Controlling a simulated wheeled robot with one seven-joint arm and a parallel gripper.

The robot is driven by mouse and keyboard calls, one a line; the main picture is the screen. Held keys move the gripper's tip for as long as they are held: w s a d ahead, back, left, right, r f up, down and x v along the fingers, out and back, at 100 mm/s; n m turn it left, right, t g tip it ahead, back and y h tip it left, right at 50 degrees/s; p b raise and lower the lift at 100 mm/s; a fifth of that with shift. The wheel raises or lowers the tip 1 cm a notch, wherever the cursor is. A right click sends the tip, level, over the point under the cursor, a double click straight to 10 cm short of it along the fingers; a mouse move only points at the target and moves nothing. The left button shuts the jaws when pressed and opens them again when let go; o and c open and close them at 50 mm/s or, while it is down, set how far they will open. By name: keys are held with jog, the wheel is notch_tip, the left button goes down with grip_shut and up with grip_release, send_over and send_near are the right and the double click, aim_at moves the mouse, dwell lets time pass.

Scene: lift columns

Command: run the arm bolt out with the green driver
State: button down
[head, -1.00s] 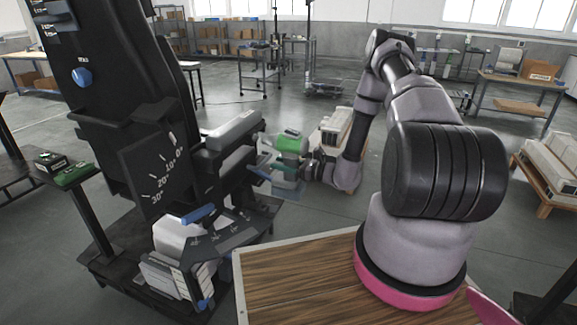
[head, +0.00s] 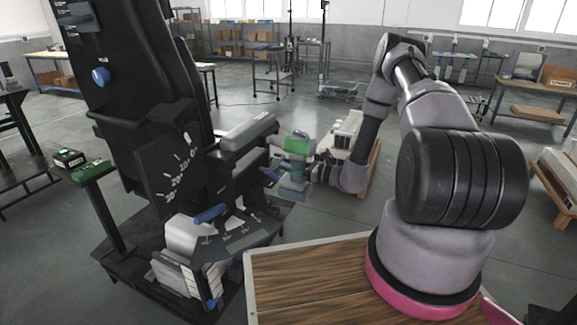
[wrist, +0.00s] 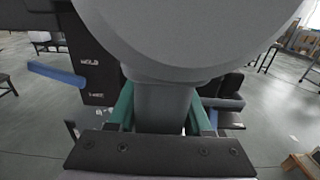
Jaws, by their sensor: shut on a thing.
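The green driver (head: 297,145) shows in the head view just right of the black lift column (head: 145,90), beside its grey arm pad (head: 248,131). My gripper (head: 284,170) is shut on the driver. In the wrist view, the teal fingers of my gripper (wrist: 160,112) stand on both sides of the driver's grey grip (wrist: 163,100). A large round grey body fills the top of that view and hides what lies beyond. The arm bolt cannot be made out, so I cannot tell whether the driver touches it.
A blue lever (wrist: 57,74) juts out at left in the wrist view. A stand with a green-and-black box (head: 70,159) is left of the column. A wooden-topped surface (head: 310,280) lies in front. A pallet with pale parts (head: 347,135) stands behind my arm.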

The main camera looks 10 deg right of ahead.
aim_at(305, 168)
jog(key=shift+w+a, duration=0.3)
jog(key=shift+a, duration=0.1)
dwell(0.9)
jog(key=shift+v, duration=0.8)
dwell(2.2)
jog(key=shift+v, duration=2.45)
jog(key=shift+d, duration=0.1)
jog(key=shift+v, duration=1.95)
